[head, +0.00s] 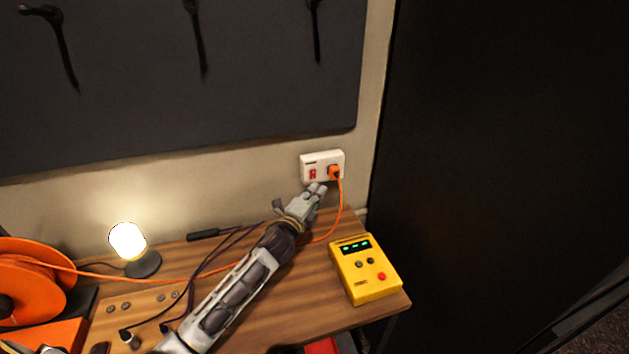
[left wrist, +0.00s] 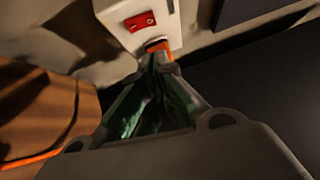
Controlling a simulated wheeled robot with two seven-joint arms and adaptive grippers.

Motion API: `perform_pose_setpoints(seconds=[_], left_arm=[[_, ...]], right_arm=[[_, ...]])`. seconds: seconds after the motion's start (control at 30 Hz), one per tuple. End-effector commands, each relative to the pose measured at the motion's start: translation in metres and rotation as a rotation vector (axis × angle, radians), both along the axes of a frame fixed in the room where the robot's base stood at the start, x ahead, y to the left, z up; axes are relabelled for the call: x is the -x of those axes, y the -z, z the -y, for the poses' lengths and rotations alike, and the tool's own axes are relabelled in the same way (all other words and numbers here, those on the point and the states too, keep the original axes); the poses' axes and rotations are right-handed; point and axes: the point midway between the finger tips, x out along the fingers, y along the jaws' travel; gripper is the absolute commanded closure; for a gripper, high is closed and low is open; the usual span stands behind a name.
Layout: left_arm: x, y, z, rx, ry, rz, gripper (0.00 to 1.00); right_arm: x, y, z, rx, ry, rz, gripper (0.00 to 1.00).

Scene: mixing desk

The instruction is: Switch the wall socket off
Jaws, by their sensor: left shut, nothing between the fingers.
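The white wall socket (head: 321,163) is on the wall above the back right of the desk. Its red rocker switch (head: 312,174) is on the left half, and an orange plug (head: 334,171) sits in the right half. My left gripper (head: 317,188) is just below the socket, shut and empty. In the left wrist view the red switch (left wrist: 139,21) shows on the white socket (left wrist: 115,10). There the shut fingertips (left wrist: 160,60) overlap the orange plug (left wrist: 158,45), below and right of the switch. I cannot tell whether they touch. My right gripper is not in view.
A yellow meter (head: 366,270) with a lit display stands at the desk's right end. An orange cable (head: 341,212) runs from the plug to an orange reel (head: 28,280) at left. A lit lamp (head: 128,241) stands on the wooden desk (head: 300,315). A dark panel is at right.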

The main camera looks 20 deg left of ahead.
Motion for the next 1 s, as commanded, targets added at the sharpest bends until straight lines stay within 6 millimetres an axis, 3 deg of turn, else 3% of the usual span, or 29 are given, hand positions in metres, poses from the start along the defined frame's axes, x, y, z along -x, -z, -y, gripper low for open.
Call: perform_pose_setpoints(seconds=[0.17,0.5,1.0], left_arm=[[-0.015,-0.003,0.003,0.0,0.0,0.001,1.0],[-0.041,-0.006,-0.016,-0.001,0.0,0.0,1.0],[-0.046,-0.006,-0.02,-0.001,0.0,0.0,1.0]], right_arm=[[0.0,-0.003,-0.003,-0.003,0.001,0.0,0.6],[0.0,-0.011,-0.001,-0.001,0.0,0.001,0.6],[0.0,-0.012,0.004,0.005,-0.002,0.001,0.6]])
